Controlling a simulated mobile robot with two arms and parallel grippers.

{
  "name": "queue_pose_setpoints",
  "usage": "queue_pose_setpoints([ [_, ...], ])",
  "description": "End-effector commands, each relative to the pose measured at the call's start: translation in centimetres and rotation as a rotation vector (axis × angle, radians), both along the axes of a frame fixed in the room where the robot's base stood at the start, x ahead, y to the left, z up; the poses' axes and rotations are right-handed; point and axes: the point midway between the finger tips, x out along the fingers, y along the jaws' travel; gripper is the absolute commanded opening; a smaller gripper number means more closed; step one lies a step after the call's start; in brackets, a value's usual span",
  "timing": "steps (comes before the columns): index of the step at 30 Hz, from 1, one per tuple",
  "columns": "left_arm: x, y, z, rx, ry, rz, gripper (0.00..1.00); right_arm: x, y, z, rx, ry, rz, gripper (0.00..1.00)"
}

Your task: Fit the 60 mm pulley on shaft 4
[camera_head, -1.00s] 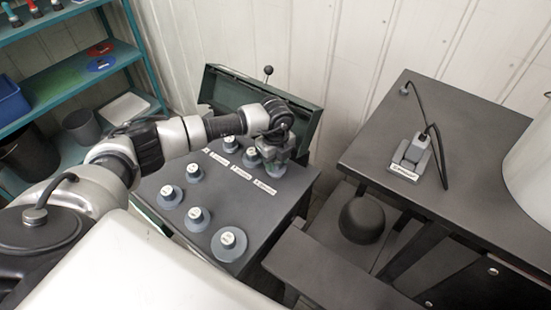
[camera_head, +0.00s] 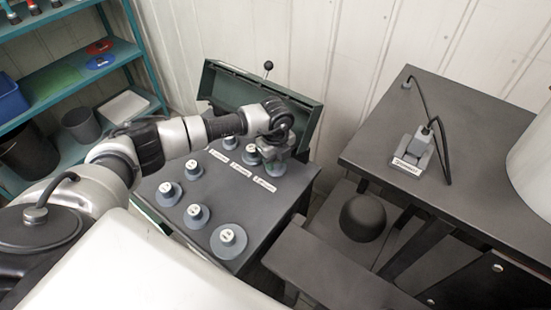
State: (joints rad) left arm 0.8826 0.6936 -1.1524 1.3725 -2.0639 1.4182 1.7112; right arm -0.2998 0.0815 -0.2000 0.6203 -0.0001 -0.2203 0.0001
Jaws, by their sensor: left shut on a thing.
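My left gripper (camera_head: 277,153) points down at the right back of the dark work table (camera_head: 225,195). It is shut on a grey pulley (camera_head: 276,169), which shows only partly below the jaws. I cannot tell whether that pulley touches the table. Two grey pulleys with pale tops, one (camera_head: 252,156) beside the gripper and one (camera_head: 231,142) further left, stand in the same back row. A large wide pulley (camera_head: 229,242) stands at the front, with other smaller ones (camera_head: 196,216) behind it. The size and shaft markings are too small to read. My right gripper is not in view.
White labels (camera_head: 242,170) lie before the back row. A green open lid or panel (camera_head: 225,88) rises behind the table. A second dark table (camera_head: 450,125) at the right holds a labelled grey device (camera_head: 413,150) with a cable. A dark round stool (camera_head: 362,218) stands between.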

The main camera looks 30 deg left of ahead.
Motion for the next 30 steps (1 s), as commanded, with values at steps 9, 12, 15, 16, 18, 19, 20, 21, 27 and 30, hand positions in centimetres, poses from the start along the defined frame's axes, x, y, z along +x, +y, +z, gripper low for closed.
queue_pose_setpoints([
  [9, 0.00, -0.01, -0.54, 0.000, 0.000, 0.000, 0.12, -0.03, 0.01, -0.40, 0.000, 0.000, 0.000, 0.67],
  [12, 0.01, 0.00, -0.69, 0.000, 0.000, 0.000, 0.12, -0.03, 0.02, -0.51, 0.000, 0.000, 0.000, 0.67],
  [15, 0.01, 0.00, -0.84, 0.000, 0.000, 0.000, 0.12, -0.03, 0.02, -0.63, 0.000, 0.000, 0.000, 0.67],
  [16, 0.01, 0.00, -0.89, 0.000, 0.000, 0.000, 0.12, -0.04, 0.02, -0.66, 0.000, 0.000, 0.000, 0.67],
  [18, 0.02, -0.01, -0.89, 0.000, 0.000, 0.000, 0.40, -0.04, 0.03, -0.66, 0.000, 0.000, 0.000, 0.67],
  [19, 0.02, -0.01, -0.87, 0.000, 0.000, 0.000, 0.45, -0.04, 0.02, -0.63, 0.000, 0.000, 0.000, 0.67],
  [20, 0.01, 0.00, -0.86, 0.000, 0.000, 0.000, 0.50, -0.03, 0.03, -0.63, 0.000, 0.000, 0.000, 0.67],
  [21, 0.01, 0.00, -0.86, 0.000, 0.000, 0.000, 0.56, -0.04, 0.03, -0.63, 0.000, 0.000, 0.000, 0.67],
  [27, 0.01, 0.00, -0.86, 0.000, 0.000, 0.000, 0.67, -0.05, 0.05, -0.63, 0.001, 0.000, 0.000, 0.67],
  [30, 0.00, -0.01, -0.88, 0.000, 0.000, 0.000, 0.67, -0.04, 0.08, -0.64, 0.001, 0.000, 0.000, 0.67],
])
